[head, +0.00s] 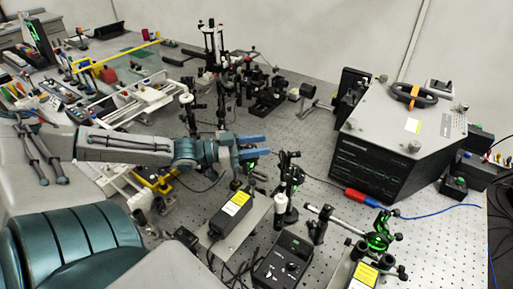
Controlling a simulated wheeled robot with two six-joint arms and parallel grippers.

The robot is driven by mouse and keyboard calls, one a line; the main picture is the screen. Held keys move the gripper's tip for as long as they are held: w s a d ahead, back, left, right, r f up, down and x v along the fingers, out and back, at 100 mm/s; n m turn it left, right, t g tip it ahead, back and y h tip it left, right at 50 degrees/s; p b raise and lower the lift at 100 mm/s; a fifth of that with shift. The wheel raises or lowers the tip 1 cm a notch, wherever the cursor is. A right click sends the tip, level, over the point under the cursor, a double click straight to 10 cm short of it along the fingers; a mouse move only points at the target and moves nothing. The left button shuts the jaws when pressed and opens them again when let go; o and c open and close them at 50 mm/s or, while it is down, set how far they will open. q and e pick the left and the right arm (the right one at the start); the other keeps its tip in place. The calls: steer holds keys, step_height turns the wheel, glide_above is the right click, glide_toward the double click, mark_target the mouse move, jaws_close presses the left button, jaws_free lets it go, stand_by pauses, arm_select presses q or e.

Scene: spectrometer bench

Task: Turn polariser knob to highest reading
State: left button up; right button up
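My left gripper (254,147) reaches in from the left over the optics bench. Its two blue fingers are apart, with a gap between them, and point right. I cannot make out anything held between them. Black post-mounted optics (288,170) stand just to the right of and below the fingertips. Another mount, lit green (378,241), stands at the lower right. I cannot tell which mount carries the polariser knob. A black control box (284,262) with small knobs sits at the bottom centre; no reading is legible. My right gripper is not in view.
A large black-and-grey instrument (385,155) with a handle fills the right. A black box with a yellow label (231,213) sits below my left gripper. Posts (215,50) crowd the back. Blue cable (435,212) crosses the perforated bench. Tools clutter the far left.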

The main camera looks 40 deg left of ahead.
arm_select(q)
steer(key=shift+s, duration=0.1)
jaws_close()
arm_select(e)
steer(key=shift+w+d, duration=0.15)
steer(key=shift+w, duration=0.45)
